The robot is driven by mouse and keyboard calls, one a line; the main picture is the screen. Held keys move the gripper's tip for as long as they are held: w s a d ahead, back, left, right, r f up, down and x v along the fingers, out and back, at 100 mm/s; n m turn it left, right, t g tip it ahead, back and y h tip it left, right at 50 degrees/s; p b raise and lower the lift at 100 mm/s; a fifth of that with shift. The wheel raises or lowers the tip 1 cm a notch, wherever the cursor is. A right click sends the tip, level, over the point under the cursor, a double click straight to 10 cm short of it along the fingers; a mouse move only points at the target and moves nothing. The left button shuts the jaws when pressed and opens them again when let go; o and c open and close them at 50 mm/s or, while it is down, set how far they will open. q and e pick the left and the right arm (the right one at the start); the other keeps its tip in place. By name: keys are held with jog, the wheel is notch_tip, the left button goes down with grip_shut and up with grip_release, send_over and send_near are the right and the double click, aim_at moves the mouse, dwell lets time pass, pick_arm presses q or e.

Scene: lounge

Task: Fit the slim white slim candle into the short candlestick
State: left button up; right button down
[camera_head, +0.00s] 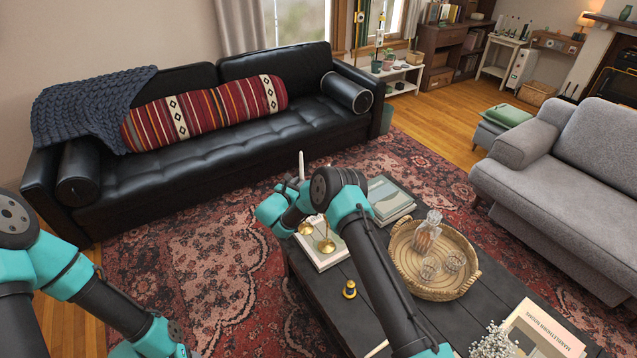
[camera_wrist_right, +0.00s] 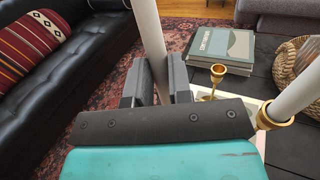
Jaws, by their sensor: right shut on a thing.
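A slim white candle (camera_head: 301,165) stands nearly upright in my right gripper (camera_head: 292,184). In the right wrist view, the candle (camera_wrist_right: 149,35) passes between the dark fingers of the gripper (camera_wrist_right: 156,82), which is shut on it. Its lower end is hidden. Two brass candlesticks, one at the left (camera_head: 305,229) and one at the right (camera_head: 326,245), stand on a pale book on the table. In the wrist view, one brass candlestick (camera_wrist_right: 216,73) is empty and apart from the held candle. A nearer brass cup (camera_wrist_right: 268,118) has another white candle (camera_wrist_right: 298,96) in it. My left gripper is out of view.
The dark coffee table (camera_head: 322,297) carries the pale book (camera_head: 312,258), a small brass piece (camera_head: 349,290), a grey-green book stack (camera_head: 389,198) and a woven tray (camera_head: 440,292) with a decanter (camera_head: 427,232) and glasses. A black sofa (camera_head: 220,135) stands beyond the rug.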

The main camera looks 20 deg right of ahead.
jog(key=shift+d+r, duration=0.35)
jog(key=shift+d, duration=0.1)
jog(key=shift+a, duration=0.1)
jog(key=shift+f, duration=0.2)
jog(key=shift+f, duration=2.75)
jog(key=shift+f, duration=1.65)
jog(key=c, duration=1)
grip_release()
jog(key=shift+o, duration=0.2)
jog(key=shift+a, duration=0.1)
